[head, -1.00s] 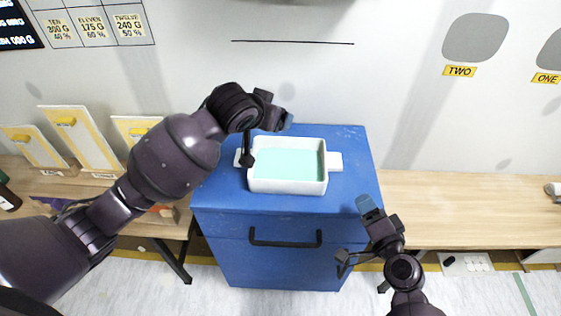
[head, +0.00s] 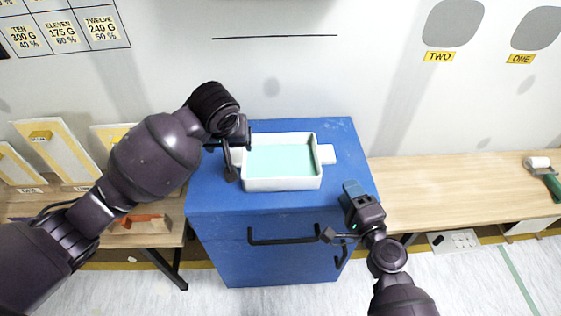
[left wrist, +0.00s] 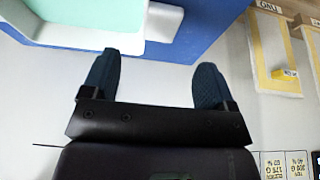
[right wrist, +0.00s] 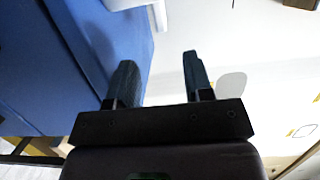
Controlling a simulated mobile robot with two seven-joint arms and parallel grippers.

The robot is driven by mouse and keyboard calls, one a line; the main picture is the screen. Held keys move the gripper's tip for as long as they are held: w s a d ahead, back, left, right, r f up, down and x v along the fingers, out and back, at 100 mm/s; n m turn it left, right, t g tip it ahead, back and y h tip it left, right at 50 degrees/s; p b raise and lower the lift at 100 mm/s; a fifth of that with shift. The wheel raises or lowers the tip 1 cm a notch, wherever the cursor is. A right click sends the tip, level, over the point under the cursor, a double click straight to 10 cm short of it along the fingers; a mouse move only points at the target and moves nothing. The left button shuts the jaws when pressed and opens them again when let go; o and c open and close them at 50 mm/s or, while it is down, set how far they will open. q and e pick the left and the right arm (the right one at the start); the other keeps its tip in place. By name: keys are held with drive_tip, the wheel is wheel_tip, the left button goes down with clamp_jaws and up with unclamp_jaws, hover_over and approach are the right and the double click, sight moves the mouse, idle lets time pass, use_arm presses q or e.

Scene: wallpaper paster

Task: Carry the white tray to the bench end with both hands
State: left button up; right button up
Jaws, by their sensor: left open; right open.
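The white tray (head: 283,184) with a pale green inside sits on top of the blue cabinet. It has a stub handle at each end; the right handle (head: 327,154) is clear and the left one is partly hidden by my arm. My left gripper (head: 243,133) is open beside the tray's left end. In the left wrist view, the tray's handle (left wrist: 163,20) lies beyond the spread fingers (left wrist: 155,77), not between them. My right gripper (head: 353,192) is open and empty near the cabinet's front right corner, apart from the tray. The right wrist view shows its spread fingers (right wrist: 158,75).
The blue cabinet (head: 215,190) has a dark front handle (head: 283,241). A wooden bench (head: 450,185) runs right, mostly clear, with a green-handled roller (head: 546,175) at its far end. Yellow-edged boards (head: 60,150) lean on the wall at left.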

sight(235, 155)
use_arm(q)
drive_tip(key=x, duration=1)
drive_tip(key=shift+w+a+f, duration=0.1)
drive_tip(key=shift+w+f, duration=0.1)
drive_tip(key=shift+f, duration=0.1)
use_arm(e)
drive_tip(key=x, duration=1)
drive_tip(key=shift+w+a, duration=0.2)
drive_tip(key=shift+w, duration=0.15)
use_arm(q)
drive_tip(key=shift+c, duration=0.2)
use_arm(e)
drive_tip(key=shift+c, duration=0.2)
use_arm(q)
drive_tip(key=c, duration=0.7)
use_arm(e)
drive_tip(key=c, duration=0.7)
use_arm(q)
drive_tip(key=shift+c, duration=1.2)
use_arm(e)
clamp_jaws()
use_arm(q)
drive_tip(key=c, duration=0.4)
